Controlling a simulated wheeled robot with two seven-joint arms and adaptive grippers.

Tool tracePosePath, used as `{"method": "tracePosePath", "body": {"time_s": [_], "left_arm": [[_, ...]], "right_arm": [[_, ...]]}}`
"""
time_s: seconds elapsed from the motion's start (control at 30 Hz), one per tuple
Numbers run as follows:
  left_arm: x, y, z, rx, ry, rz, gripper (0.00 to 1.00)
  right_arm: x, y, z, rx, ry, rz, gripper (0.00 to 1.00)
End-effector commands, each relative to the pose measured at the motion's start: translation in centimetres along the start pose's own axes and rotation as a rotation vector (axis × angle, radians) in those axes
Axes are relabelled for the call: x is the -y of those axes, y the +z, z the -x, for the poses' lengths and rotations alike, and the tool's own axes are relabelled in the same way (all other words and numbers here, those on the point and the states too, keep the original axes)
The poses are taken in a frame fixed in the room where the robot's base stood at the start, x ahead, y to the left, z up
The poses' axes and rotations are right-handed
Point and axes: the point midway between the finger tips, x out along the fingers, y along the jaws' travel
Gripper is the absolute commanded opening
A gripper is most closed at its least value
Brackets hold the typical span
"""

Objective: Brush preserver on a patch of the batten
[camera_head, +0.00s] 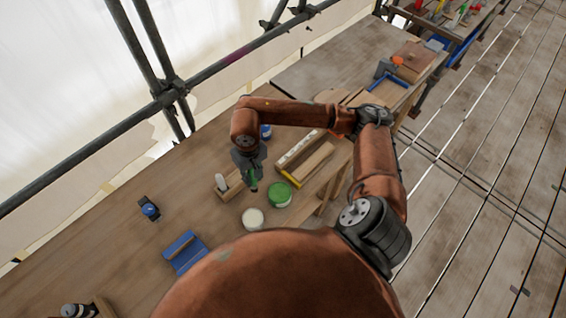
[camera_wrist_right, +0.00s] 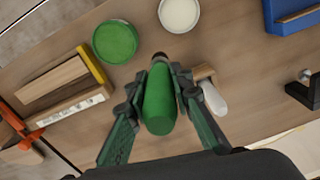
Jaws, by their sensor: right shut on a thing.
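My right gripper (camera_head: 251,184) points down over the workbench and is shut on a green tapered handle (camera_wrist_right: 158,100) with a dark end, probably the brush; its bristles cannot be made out. In the wrist view the gripper (camera_wrist_right: 160,88) has its fingers on both sides of the handle. A round pot with a pale, cream top (camera_head: 253,219) and a green round tin (camera_head: 279,194) stand close by; in the wrist view the pot (camera_wrist_right: 179,13) and tin (camera_wrist_right: 115,41) lie past the handle's dark end. Which wood piece is the batten, I cannot tell. My left gripper is out of view.
A blue tray (camera_head: 185,251) and a dark-and-blue item (camera_head: 150,210) lie left. Bench between them is clear.

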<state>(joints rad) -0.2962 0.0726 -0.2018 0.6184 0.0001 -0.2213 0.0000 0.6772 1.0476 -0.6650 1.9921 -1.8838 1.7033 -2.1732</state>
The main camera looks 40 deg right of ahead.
Motion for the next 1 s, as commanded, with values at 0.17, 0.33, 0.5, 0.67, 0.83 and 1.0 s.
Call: {"method": "tracePosePath", "body": {"time_s": [0.17, 0.33, 0.5, 0.67, 0.83, 1.0], "left_arm": [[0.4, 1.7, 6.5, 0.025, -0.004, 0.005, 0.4], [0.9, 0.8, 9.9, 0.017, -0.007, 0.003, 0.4], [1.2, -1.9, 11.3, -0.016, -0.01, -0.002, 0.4], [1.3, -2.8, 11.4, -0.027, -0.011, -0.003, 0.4], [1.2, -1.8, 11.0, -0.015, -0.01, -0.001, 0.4], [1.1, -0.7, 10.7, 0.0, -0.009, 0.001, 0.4]], "right_arm": [[-3.6, 1.3, 1.4, 0.008, 0.003, -0.061, 0.0], [-6.4, 2.5, 1.2, 0.008, 0.014, -0.094, 0.0], [-8.1, 3.3, 0.9, 0.007, 0.024, -0.109, 0.0], [-8.4, 3.5, 0.3, 0.007, 0.026, -0.112, 0.0], [-8.4, 3.6, -1.2, 0.009, 0.025, -0.111, 0.0], [-8.4, 3.6, -3.0, 0.009, 0.025, -0.112, 0.0]]}}
